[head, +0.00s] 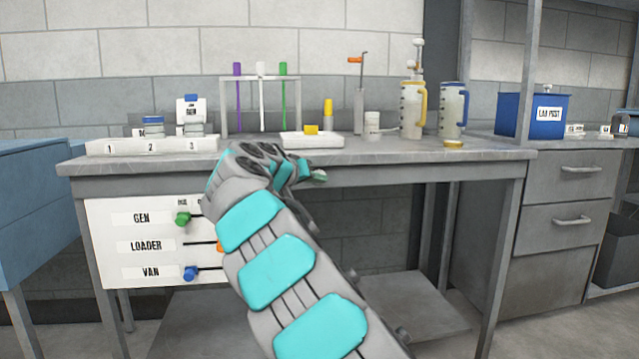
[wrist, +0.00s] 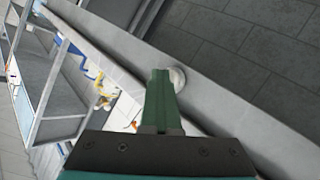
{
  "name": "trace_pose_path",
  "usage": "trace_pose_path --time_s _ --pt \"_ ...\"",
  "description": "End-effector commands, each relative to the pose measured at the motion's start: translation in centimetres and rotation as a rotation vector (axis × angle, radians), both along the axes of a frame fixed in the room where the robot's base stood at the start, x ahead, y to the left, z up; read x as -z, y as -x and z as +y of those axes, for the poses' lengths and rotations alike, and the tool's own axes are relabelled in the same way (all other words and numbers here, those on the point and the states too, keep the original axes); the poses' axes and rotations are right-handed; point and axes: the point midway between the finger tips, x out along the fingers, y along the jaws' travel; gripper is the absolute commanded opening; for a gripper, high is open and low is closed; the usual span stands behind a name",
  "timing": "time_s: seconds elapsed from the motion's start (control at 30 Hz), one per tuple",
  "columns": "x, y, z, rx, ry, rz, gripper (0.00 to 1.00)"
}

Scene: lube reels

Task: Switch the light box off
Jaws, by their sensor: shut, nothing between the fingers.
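No thing is labelled as the light box. A low white box (head: 312,141) on the bench, with a yellow block on it, may be it; I cannot tell whether it is lit. My gripper (head: 319,176) is at the bench's front edge, below this box, mostly hidden behind my wrist in the head view. In the wrist view its green fingers (wrist: 162,85) are shut and empty. A round pale knob or button (wrist: 179,79) on the grey bench edge is right beside the fingertips; I cannot tell whether they touch it.
The bench (head: 420,154) carries a numbered white tray (head: 110,147), a tube rack (head: 223,105) and measuring jugs (head: 412,112). A white panel (head: 125,222) with GEN, LOADER and VAN rows hangs below its left side, partly behind my arm. Drawers (head: 570,183) stand at right.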

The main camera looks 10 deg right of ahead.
Motion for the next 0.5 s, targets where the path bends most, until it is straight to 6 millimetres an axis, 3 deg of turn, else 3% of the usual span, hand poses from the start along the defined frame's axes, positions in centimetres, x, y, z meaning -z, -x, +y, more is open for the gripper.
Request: trace_pose_path --time_s 0.5 --pt "0.3 4.9 0.0 0.005 -0.002 0.002 0.00"
